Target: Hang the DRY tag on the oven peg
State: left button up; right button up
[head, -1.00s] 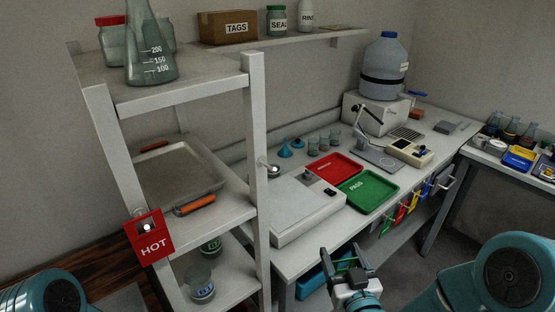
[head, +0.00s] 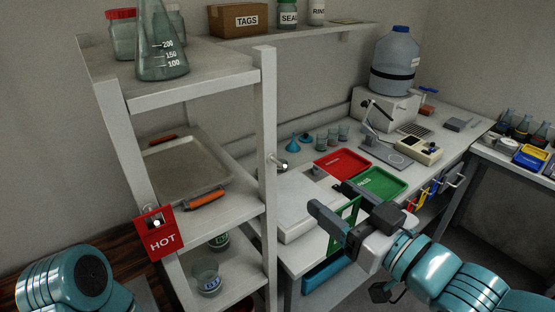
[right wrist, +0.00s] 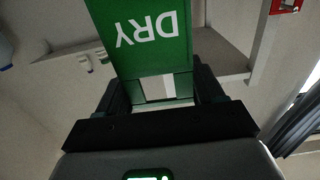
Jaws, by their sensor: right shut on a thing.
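The green DRY tag (right wrist: 148,45) is between the fingers of my right gripper (right wrist: 165,92), its lettering upside down in the right wrist view. In the head view, my right gripper (head: 332,200) is shut on the tag (head: 346,216), in front of the worktable and right of the rack. A bare metal peg (head: 280,163) sticks out from the rack's right front post. The gripper and tag are apart from it, lower and to the right. A red HOT tag (head: 164,241) hangs on the left front post. My left gripper is out of frame.
The rack (head: 262,120) holds a flask (head: 160,55) on top and a tray (head: 185,180) with orange handles. Red (head: 342,162) and green (head: 390,182) trays lie on the worktable. Coloured tags (head: 432,188) hang along its front edge.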

aim_at(271, 158)
jog(key=p+x, duration=0.3)
jog(key=x, duration=1.1)
jog(key=shift+w+a+p, duration=0.15)
jog(key=shift+a+p, duration=0.05)
jog(key=shift+p, duration=0.15)
jog(key=x, duration=0.1)
jog(key=p+x, duration=0.1)
jog(key=x, duration=0.1)
jog(key=shift+w+a+f, duration=0.1)
jog(key=shift+w+f, duration=0.15)
jog(key=shift+f, duration=0.45)
jog(key=shift+s, duration=0.2)
jog(key=shift+w+f+b, duration=0.1)
jog(key=shift+f+b, duration=0.2)
jog(key=shift+b, duration=0.05)
jog(key=o, duration=1)
jog(key=shift+r, duration=0.15)
